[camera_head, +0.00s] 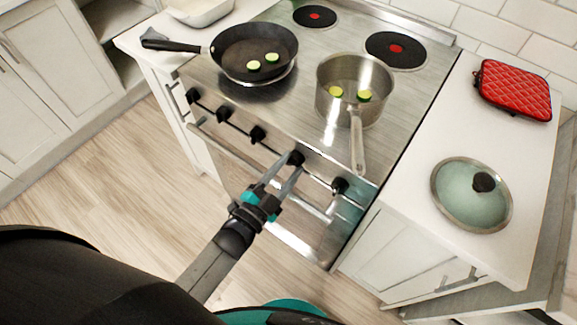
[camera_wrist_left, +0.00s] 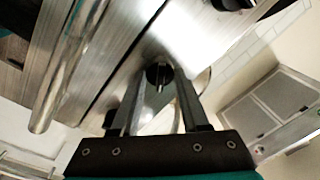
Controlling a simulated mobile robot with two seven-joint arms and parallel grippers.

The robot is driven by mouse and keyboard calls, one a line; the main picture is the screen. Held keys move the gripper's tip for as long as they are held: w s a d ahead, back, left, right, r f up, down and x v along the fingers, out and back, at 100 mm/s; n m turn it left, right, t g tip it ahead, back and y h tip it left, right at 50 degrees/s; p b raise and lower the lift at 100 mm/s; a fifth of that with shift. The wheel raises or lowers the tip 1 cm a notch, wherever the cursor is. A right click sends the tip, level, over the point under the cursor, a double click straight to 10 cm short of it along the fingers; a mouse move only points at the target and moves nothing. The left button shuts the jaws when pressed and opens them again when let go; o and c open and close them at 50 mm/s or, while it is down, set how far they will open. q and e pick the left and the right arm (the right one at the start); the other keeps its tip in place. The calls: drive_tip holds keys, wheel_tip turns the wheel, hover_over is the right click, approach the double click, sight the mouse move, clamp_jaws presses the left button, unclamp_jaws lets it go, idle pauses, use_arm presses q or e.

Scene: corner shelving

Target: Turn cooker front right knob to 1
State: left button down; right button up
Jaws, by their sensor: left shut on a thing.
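The cooker (camera_head: 300,100) has a row of several black knobs along its steel front. My left gripper (camera_head: 290,166) reaches up to that front, with its fingers around the second knob from the right (camera_head: 296,158). The left wrist view shows this knob (camera_wrist_left: 158,76) between the two fingertips, and the fingers are shut on it. The rightmost knob (camera_head: 340,185) stands free to the right of the gripper. The number marks on the knobs are too small to read. My right gripper is not in view.
A steel saucepan (camera_head: 340,98) with zucchini slices sits at the front right of the hob, its handle jutting over the front edge. A black frying pan (camera_head: 230,62) is at the left. A glass lid (camera_head: 465,205) and a red pot holder (camera_head: 514,88) lie on the right counter.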

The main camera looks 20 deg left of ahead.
use_arm(q)
drive_tip(key=shift+m, duration=0.5)
drive_tip(key=shift+c, duration=2)
unclamp_jaws()
drive_tip(key=v, duration=1.5)
drive_tip(key=shift+s+f, duration=0.15)
